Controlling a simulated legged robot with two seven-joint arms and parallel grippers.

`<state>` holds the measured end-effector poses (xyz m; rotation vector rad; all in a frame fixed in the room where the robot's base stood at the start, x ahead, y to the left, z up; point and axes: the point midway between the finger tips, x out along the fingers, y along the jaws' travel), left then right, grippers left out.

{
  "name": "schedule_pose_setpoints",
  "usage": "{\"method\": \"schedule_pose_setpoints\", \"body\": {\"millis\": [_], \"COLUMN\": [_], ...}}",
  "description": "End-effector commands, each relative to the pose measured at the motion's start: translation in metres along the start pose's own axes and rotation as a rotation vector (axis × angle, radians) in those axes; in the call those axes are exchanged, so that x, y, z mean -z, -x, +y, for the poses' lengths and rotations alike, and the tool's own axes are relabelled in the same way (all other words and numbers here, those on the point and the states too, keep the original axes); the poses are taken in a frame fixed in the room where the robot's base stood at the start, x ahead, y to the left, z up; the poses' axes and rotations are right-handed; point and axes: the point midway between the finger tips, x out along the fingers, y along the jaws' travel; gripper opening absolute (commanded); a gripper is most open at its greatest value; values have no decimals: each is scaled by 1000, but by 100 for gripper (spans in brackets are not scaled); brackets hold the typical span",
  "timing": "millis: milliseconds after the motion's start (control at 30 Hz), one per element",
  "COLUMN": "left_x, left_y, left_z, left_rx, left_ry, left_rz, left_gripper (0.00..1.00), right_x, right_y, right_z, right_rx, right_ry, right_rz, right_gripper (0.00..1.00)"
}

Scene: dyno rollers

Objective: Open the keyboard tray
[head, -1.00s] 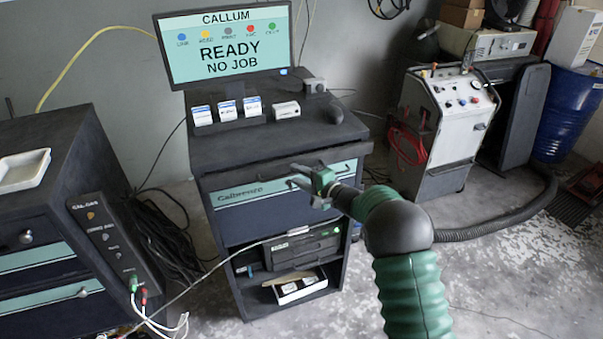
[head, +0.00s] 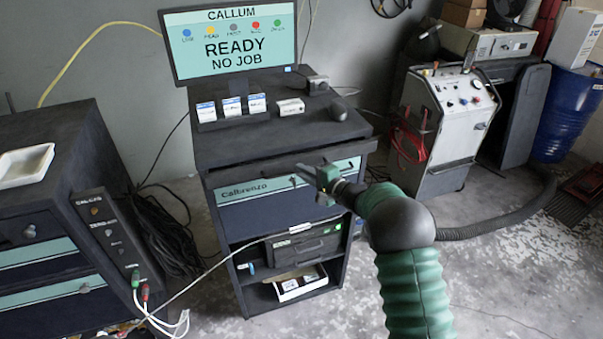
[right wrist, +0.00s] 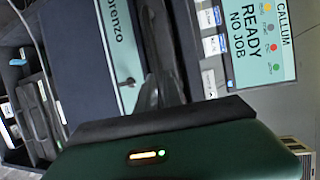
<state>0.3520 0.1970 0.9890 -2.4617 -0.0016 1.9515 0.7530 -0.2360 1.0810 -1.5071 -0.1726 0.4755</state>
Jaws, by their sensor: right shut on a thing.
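The keyboard tray (head: 255,172) is a thin dark panel under the top of the dark cabinet, above the teal-striped drawer (head: 250,190) in the head view. My right gripper (head: 302,172) reaches its front from the right. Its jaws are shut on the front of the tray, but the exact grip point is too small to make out. In the right wrist view the dark fingers (right wrist: 160,92) point at the cabinet, beside the teal strip (right wrist: 118,45), and hide the part they hold. At most a narrow part of the tray stands out. My left gripper is not in view.
The cabinet top carries a monitor (head: 232,45), small boxes (head: 232,106) and a dark mouse-like object (head: 338,109). An open shelf with a printer-like unit (head: 300,247) is below the drawer. Another cabinet (head: 50,240) stands left, a white machine (head: 450,125) right. Floor before the cabinet is open.

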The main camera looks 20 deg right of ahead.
Motion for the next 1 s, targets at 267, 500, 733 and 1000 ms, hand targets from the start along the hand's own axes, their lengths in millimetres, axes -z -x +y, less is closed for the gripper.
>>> {"method": "schedule_pose_setpoints", "body": {"millis": [267,500,733,1000], "left_x": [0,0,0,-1], "left_y": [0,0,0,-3], "left_z": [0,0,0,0], "left_rx": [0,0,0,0], "left_ry": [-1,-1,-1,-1], "left_rz": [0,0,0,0], "left_gripper": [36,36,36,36], "right_x": [-10,-12,-14,-15], "right_y": [-4,-5,-6,-6], "right_z": [4,5,5,7], "right_rx": [-7,-8,-8,-9], "right_ry": [-1,-1,-2,-2], "right_rz": [-18,-20,-23,-24], "right_gripper": [0,0,0,0]}}
